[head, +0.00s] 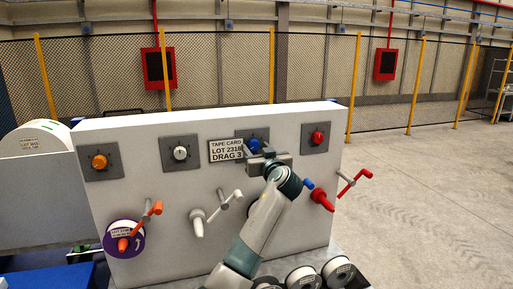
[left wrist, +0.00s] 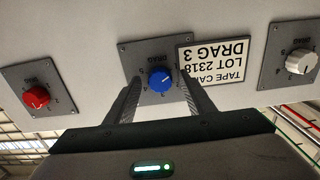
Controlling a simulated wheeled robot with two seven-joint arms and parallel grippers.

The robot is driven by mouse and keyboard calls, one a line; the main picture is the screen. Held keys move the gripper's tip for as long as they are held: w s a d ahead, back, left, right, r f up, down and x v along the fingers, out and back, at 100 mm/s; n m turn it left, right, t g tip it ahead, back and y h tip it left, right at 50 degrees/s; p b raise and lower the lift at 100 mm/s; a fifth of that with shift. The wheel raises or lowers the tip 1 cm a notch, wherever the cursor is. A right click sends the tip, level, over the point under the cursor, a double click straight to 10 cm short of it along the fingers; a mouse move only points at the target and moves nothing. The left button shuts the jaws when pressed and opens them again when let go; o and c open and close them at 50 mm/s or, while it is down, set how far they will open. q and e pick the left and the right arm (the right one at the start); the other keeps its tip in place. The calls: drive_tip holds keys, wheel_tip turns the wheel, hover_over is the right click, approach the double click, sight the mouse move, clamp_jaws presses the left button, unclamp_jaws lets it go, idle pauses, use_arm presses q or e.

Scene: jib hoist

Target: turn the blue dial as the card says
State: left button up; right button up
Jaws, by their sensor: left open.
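The blue dial (head: 254,146) sits on a grey plate on the upright white panel (head: 180,225), and it also shows in the left wrist view (left wrist: 161,79). Small marks ring it; I cannot read its setting surely. The card (head: 227,150) beside it reads "TAPE CARD LOT 2318 DRAG 3"; it appears upside down in the left wrist view (left wrist: 214,62). My left gripper (left wrist: 159,78) is open, its fingers either side of the blue dial, with gaps visible between fingers and dial. In the head view it partly covers the dial's plate. My right gripper is not in view.
Orange (head: 99,161), white (head: 180,153) and red (head: 317,137) dials share the panel. Crank handles stick out below, including a white one (head: 197,222) and a red one (head: 322,199). Several dark-rimmed reels (head: 337,271) stand below at the front. Open floor lies right.

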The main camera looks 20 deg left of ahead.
use_arm(q)
drive_tip(key=c, duration=1.1)
drive_tip(key=shift+o, duration=0.2)
